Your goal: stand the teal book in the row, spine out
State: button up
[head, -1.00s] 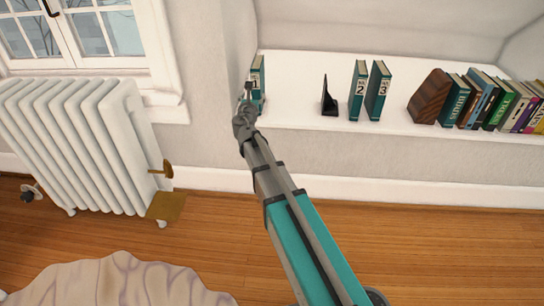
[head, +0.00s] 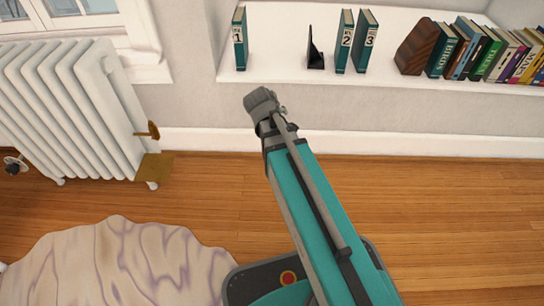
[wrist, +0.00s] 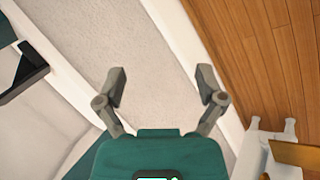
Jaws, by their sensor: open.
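The teal book marked 1 (head: 240,40) stands upright near the left end of the white ledge, its labelled face towards the room. Teal books marked 2 (head: 345,42) and 3 (head: 365,42) stand to the right, beyond a black bookend (head: 315,50). The bookend also shows at the left of the wrist view (wrist: 22,75). My gripper (wrist: 162,87) is open, with nothing between its fingers. In the head view my arm's end is in front of and below the ledge, apart from book 1; its fingertips are hard to make out there.
A wooden block (head: 415,47) and several other books (head: 495,52) stand at the right of the ledge (head: 275,72). Bare ledge lies between book 1 and the bookend. A white radiator (head: 75,110) stands at left, and a pale rug (head: 120,260) lies on the wooden floor.

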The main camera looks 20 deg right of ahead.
jog(key=s+a+f+m+g+y, duration=0.3)
jog(key=s+a+m+g+y, duration=0.1)
jog(key=s, duration=0.7)
jog(key=shift+s+a+m+y, duration=0.35)
jog(key=shift+a+m+y, duration=0.4)
jog(key=shift+m, duration=0.65)
